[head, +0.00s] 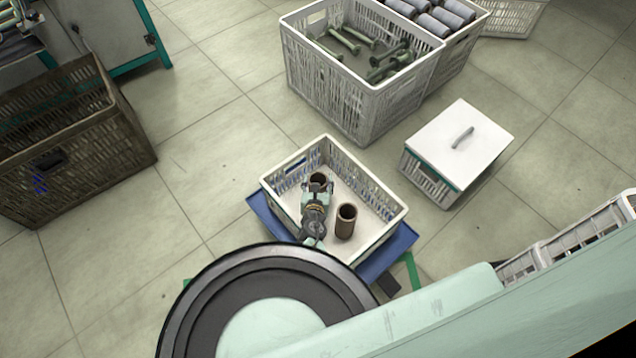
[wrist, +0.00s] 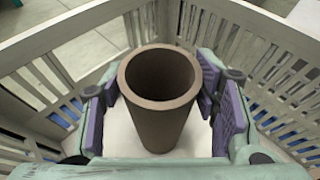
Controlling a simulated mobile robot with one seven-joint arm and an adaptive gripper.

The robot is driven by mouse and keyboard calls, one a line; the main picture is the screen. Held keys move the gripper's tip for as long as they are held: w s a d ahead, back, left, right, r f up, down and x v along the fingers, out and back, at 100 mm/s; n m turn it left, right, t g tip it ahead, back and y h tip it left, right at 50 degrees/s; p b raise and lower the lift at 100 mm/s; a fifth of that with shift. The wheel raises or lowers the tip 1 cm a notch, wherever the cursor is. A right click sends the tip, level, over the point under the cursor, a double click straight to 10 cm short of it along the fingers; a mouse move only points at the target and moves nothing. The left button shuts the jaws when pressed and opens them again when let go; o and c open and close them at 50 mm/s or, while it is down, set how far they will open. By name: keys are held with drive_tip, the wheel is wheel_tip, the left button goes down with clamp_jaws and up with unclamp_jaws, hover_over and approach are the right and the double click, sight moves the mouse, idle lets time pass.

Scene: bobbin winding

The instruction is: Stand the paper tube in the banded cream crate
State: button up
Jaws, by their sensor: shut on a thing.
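The cream crate (head: 368,183) stands open-topped on the floor, with slotted walls and blue showing along its sides. My gripper (head: 318,190) reaches down inside it. In the wrist view my gripper (wrist: 163,112) has its purple-padded fingers on both sides of a brown paper tube (wrist: 160,78), shut on it. The tube is upright and open at the top. A second brown tube (head: 346,222) stands upright to the right in the crate.
The crate sits on a blue base (head: 402,240). A lidded white crate (head: 460,140) stands to its right. Behind are a grey crate (head: 360,100) of green bobbins and one of grey rolls (head: 446,22). A brown crate (head: 60,140) is at left. Floor between is clear.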

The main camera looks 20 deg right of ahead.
drive_tip(key=shift+f, duration=0.15)
drive_tip(key=o, duration=1.5)
